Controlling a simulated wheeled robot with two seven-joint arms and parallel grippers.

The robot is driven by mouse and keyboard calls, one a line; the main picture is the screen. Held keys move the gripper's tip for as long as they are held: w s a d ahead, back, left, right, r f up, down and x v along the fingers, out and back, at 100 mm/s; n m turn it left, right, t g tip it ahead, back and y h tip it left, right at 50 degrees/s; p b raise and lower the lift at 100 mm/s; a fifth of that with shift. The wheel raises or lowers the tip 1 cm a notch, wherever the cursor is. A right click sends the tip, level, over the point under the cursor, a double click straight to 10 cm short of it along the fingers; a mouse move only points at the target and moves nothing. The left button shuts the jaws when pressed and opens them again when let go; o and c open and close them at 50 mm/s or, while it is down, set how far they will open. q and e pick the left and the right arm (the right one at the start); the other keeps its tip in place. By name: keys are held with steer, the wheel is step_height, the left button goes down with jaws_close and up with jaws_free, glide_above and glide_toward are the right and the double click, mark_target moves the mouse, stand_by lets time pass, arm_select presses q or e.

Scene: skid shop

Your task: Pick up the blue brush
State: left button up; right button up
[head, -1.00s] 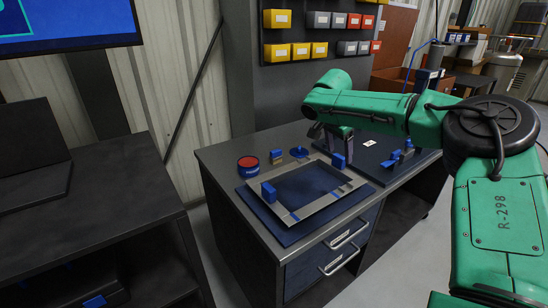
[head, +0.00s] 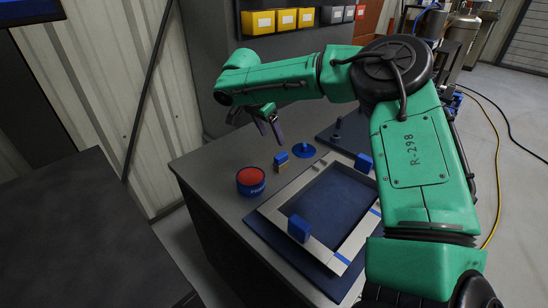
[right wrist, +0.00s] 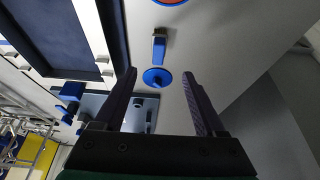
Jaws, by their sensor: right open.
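The blue brush (head: 281,162) appears to be the small block with a blue part and a tan part, on the grey bench top between a red-topped can and a blue disc. The same blue and tan piece shows in the right wrist view (right wrist: 159,50), beyond the fingertips. My right gripper (head: 271,134) is open and empty, above the bench and apart from the brush. In the right wrist view its two fingers stand wide, with the blue disc (right wrist: 157,77) seen between their tips. My left gripper is not in view.
A blue can with a red top (head: 251,181) stands left of the brush. A blue disc with a knob (head: 304,150) lies right of it. A pale frame (head: 282,208) with blue blocks lies on a dark blue mat (head: 262,236) in front. The bench's left side is clear.

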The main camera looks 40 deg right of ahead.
mark_target(281, 155)
steer(key=p+x, duration=0.2)
steer(key=x, duration=0.9)
steer(key=shift+s, duration=0.25)
steer(key=shift+w+d+f, duration=0.1)
steer(key=shift+d+f, duration=0.05)
steer(key=shift+f, duration=0.15)
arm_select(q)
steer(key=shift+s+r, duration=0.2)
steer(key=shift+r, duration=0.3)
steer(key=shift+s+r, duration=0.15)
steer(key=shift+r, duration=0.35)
arm_select(e)
jaws_close()
